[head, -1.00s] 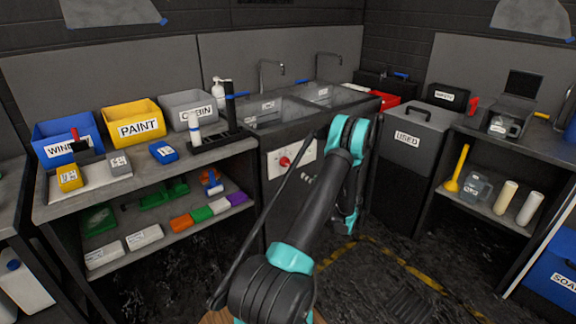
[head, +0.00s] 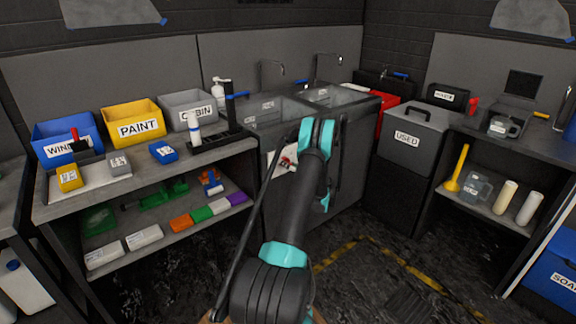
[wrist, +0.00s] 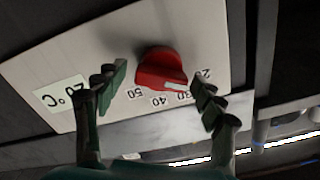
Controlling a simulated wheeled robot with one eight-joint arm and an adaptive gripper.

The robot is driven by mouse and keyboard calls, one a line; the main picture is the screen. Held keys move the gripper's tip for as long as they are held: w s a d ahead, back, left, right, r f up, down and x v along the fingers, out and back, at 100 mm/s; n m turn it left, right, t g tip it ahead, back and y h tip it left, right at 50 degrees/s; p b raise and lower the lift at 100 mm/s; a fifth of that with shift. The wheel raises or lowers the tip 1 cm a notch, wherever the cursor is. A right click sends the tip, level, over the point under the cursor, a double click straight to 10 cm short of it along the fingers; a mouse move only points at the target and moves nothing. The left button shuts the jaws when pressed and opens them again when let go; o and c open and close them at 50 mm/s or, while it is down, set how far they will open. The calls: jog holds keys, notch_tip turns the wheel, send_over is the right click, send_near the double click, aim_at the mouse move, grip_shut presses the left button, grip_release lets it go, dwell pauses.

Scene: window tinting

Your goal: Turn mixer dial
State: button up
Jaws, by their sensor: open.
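The red mixer dial (wrist: 162,68) sits on a pale metal panel (wrist: 75,60) in the wrist view. Numbers from 20 to 50 are printed around the dial, and its white pointer mark lies near the 30. In the head view the dial (head: 287,161) shows on the sink cabinet front, partly hidden by my arm.
The double sink (head: 262,112) with faucets is above the panel. A shelf unit (head: 215,152) with bins and blocks stands at left. A dark bin labelled USED (head: 412,125) stands at right. The dark floor between them is clear.

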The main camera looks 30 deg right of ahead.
jog(key=shift+w, duration=0.4)
jog(key=shift+c, duration=0.3)
jog(key=c, duration=1.1)
jog(key=shift+m, duration=0.4)
jog(key=m, duration=0.3)
jog(key=shift+m, duration=2)
